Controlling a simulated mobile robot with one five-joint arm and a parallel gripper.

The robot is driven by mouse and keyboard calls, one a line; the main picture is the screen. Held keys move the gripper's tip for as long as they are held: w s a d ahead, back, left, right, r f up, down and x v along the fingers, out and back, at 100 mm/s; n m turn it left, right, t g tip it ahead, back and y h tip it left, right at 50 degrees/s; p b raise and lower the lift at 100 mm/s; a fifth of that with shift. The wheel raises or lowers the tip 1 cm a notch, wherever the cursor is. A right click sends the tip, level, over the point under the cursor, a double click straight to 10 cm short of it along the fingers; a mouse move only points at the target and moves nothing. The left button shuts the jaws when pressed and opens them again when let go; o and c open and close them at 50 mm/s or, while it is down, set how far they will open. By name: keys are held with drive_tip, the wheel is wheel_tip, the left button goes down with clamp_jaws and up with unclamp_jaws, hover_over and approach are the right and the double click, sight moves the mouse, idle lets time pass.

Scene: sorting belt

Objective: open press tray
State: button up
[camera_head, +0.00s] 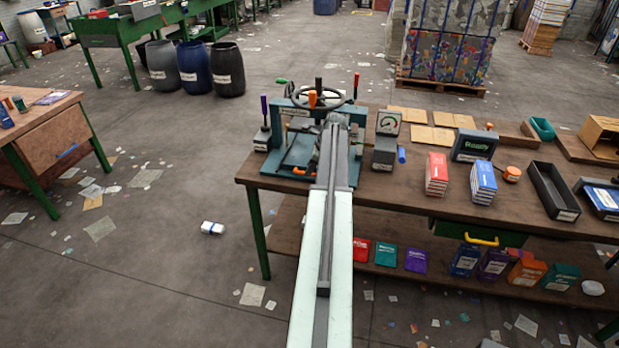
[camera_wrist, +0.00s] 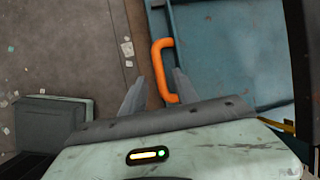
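The blue press (camera_head: 290,150) stands on the left end of the wooden workbench, with a dark handwheel (camera_head: 318,97) on top. In the wrist view, an orange bar handle (camera_wrist: 158,62) is fixed at the left edge of a blue metal surface (camera_wrist: 225,50), which seems to be the press tray. My gripper (camera_wrist: 160,76) is open, its two grey fingers apart on either side of the handle's lower part. I cannot tell whether either finger touches it. In the head view my arm covers the gripper and part of the press.
Red boxes (camera_head: 437,174), blue boxes (camera_head: 483,181), a screen reading "Ready" (camera_head: 474,145) and a gauge (camera_head: 388,123) stand on the workbench (camera_head: 400,200) right of the press. A lower shelf holds coloured packets. The floor left of the bench is open, with scattered paper.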

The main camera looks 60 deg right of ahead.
drive_tip(key=shift+b+x, duration=0.5)
drive_tip(key=shift+x, duration=0.75)
drive_tip(key=shift+r, duration=0.15)
clamp_jaws()
